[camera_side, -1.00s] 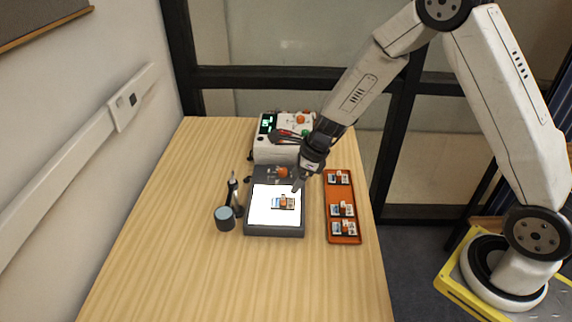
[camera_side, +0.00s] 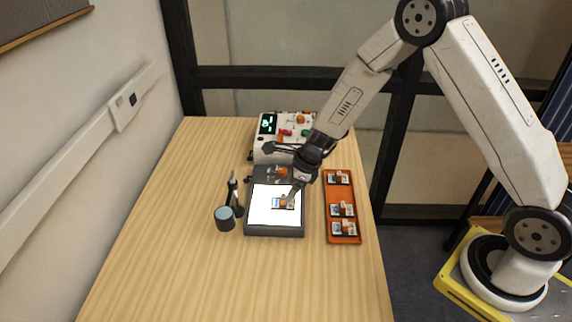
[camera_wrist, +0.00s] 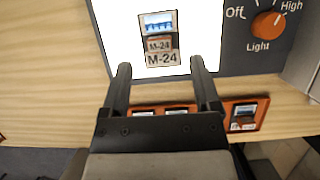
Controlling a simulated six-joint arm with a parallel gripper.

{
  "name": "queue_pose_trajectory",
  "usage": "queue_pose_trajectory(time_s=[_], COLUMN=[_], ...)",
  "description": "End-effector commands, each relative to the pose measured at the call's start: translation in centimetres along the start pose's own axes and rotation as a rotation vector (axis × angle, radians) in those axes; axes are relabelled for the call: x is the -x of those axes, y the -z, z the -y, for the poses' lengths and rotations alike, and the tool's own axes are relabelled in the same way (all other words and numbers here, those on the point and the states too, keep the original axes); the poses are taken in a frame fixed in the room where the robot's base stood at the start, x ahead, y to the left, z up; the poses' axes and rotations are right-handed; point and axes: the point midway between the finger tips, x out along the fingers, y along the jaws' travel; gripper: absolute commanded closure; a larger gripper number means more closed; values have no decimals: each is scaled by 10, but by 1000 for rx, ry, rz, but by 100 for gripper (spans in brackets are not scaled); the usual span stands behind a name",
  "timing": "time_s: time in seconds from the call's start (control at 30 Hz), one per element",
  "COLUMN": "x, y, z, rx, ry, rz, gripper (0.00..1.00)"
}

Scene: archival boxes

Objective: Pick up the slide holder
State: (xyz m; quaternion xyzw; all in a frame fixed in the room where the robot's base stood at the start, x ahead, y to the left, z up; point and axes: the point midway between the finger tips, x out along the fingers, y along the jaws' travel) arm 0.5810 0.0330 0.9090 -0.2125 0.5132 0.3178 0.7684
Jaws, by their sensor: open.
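The slide holder (camera_side: 279,202) lies on the lit white panel of a dark grey light box (camera_side: 274,231). In the wrist view the slide holder (camera_wrist: 159,38) has a small blue picture and labels reading M-24. My gripper (camera_side: 289,203) is at the right edge of the holder in the side view and partly covers it. In the wrist view my gripper (camera_wrist: 163,72) is open, its two fingertips pointing at the holder's labelled end with nothing between them. The height of the fingertips above the panel is hard to tell.
An orange tray (camera_side: 328,208) with several similar holders stands right of the light box. A white device (camera_side: 262,150) with a green display stands behind. A dark stand (camera_side: 232,187) and a blue-topped cylinder (camera_side: 225,213) are at the left. The front table (camera_side: 200,285) is clear.

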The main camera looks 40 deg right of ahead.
Motion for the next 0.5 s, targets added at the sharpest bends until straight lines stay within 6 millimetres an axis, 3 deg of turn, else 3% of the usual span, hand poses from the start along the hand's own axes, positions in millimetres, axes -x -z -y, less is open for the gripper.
queue_pose_trajectory(time_s=[0.3,0.5], x=[-32,-40], y=[-1,-1], z=[0,0], rx=[1,0], ry=[-2,0], rz=[-1,-1], gripper=[21,21])
